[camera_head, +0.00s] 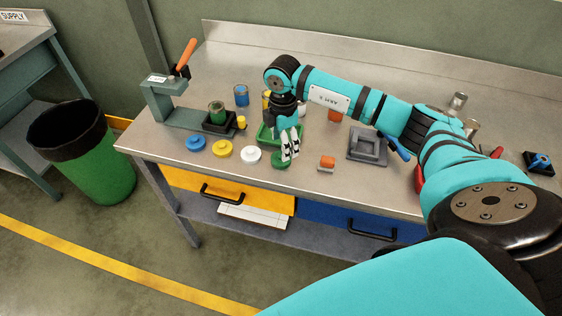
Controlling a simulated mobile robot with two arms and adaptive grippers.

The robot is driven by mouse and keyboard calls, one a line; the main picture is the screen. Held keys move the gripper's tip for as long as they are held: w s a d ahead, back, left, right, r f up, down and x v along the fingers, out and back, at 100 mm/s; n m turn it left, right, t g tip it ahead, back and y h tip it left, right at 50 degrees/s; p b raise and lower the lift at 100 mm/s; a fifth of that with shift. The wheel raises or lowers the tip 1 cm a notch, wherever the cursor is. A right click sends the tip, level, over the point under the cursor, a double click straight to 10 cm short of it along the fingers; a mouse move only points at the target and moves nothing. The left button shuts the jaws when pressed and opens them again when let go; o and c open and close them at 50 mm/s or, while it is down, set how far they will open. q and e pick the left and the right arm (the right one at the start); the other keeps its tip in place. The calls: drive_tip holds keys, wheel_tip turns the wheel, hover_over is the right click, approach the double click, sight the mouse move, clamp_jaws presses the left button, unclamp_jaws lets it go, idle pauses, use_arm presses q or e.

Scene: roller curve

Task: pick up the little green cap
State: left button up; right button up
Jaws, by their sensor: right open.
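The little green cap (277,162) lies on the metal bench near its front edge, at the right end of a row of caps. My right gripper (289,152) points down at the green cap, with its pale fingertips over or beside it. The fingers are open and partly cover the cap's far right side. I cannot tell whether they touch it. My left gripper is not in view.
Blue (196,143), yellow (222,149) and white (251,154) caps lie left of the green one. A green tray (263,142) stands just behind. A press (165,103) holds a green jar (217,112). An orange-topped piece (327,162) and a grey fixture (367,147) stand right.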

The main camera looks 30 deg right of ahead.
wheel_tip(320, 180, down, 6)
drive_tip(key=b, duration=0.4)
drive_tip(key=shift+d+r, duration=0.15)
drive_tip(key=shift+r, duration=0.2)
drive_tip(key=c, duration=0.5)
drive_tip(key=shift+o, duration=0.2)
drive_tip(key=shift+r, duration=0.1)
